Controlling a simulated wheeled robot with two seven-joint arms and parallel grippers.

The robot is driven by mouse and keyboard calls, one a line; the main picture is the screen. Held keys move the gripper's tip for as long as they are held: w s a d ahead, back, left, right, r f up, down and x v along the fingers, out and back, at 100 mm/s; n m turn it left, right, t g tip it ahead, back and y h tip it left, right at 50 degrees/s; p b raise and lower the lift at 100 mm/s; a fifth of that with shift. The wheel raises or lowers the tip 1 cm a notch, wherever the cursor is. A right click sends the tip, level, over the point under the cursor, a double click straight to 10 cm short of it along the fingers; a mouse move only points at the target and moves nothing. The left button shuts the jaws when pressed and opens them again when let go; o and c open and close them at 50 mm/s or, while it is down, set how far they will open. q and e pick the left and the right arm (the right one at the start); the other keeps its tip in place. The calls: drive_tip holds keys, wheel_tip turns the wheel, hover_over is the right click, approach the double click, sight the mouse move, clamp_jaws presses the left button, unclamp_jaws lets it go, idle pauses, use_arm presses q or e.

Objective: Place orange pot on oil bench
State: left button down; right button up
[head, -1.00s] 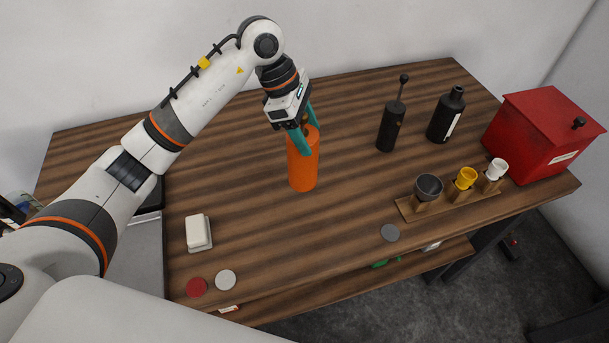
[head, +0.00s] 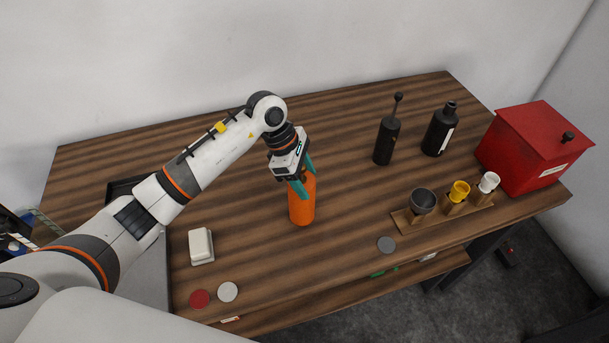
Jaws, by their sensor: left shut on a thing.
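The orange pot (head: 302,211) is a tall orange cylinder, upright over the middle of the wooden oil bench (head: 340,262). My left gripper (head: 303,179) is shut on its upper part, with teal fingers on either side. The fingers and wrist hide part of the pot's top. The pot's base is at or very near the bench top; I cannot tell whether it touches. My right gripper is not in view.
Behind and right stand a black pump can (head: 385,143) and a black bottle (head: 438,131). A wooden cup rack (head: 406,222) and red box (head: 532,150) are at right. A white block (head: 201,246), red disc (head: 199,299), pale disc (head: 228,292) and grey disc (head: 386,245) lie nearer.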

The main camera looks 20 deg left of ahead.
use_arm(q)
drive_tip(key=c, duration=0.9)
unclamp_jaws()
drive_tip(key=shift+f, duration=0.15)
drive_tip(key=o, duration=0.5)
drive_tip(key=shift+c, duration=0.2)
drive_tip(key=shift+r, duration=0.3)
drive_tip(key=b+v, duration=0.3)
drive_tip(key=v, duration=0.8)
drive_tip(key=shift+r, duration=0.4)
drive_tip(key=shift+a+f, duration=0.1)
